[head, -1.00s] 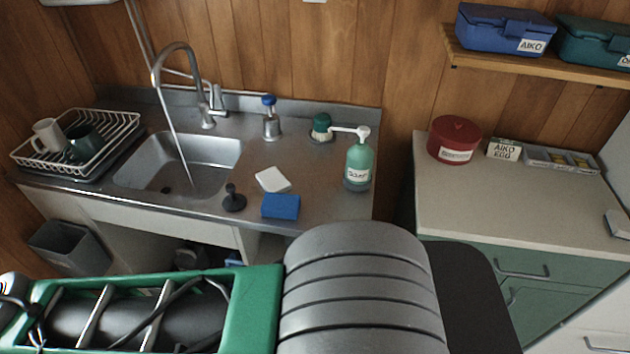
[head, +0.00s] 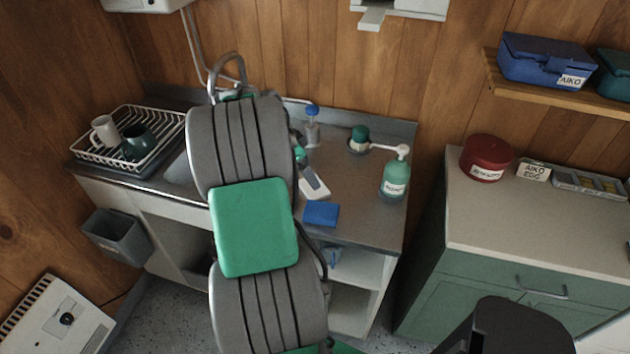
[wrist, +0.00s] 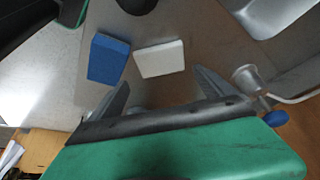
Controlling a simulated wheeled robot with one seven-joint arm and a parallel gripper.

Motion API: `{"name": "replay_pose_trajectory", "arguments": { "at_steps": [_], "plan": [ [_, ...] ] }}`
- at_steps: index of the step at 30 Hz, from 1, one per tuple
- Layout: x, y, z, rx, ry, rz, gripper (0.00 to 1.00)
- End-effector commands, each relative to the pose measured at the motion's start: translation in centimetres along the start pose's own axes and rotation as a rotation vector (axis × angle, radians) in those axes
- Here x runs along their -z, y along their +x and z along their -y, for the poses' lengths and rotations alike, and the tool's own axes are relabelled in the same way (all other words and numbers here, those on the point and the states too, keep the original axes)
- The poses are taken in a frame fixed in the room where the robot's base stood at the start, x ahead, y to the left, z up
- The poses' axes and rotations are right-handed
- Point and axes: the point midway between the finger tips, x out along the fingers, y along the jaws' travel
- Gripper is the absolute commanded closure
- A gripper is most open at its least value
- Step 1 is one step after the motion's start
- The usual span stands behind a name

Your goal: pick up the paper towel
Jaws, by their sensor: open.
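No paper towel is clearly labelled. A flat white piece (head: 311,181) lies on the steel counter beside the blue sponge (head: 321,213); it looks like a folded towel or pad, but I cannot tell which. In the wrist view the white piece (wrist: 160,58) lies just beyond the fingertips, with the blue sponge (wrist: 107,59) left of it. My gripper (wrist: 160,82) is open and empty, its fingers spread to either side below the white piece. In the head view my arm hides most of the gripper. A pale sheet-like part (head: 372,18) hangs from a wall dispenser (head: 415,8).
A green soap bottle (head: 395,178), a green-topped brush (head: 359,138) and a blue-capped bottle (head: 312,125) stand on the counter. A dish rack (head: 165,123) with mugs is at the left. My arm covers most of the sink. The counter's front right is clear.

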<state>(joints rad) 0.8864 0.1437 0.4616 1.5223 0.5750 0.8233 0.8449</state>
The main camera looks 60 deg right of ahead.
Motion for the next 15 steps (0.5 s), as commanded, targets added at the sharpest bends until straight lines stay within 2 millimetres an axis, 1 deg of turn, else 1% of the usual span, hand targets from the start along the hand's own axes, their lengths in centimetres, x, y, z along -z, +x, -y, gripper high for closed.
{"name": "replay_pose_trajectory", "arguments": {
  "at_steps": [1,8,12,15],
  "plan": [
    [0.3,0.7,-0.1,-0.007,0.013,-0.001,0.07],
    [-0.1,3.8,-0.1,-0.006,0.008,0.000,0.07],
    [-0.4,6.4,0.0,-0.006,0.007,0.000,0.07],
    [-0.4,7.4,0.2,-0.001,0.006,0.000,0.07]
  ]
}}
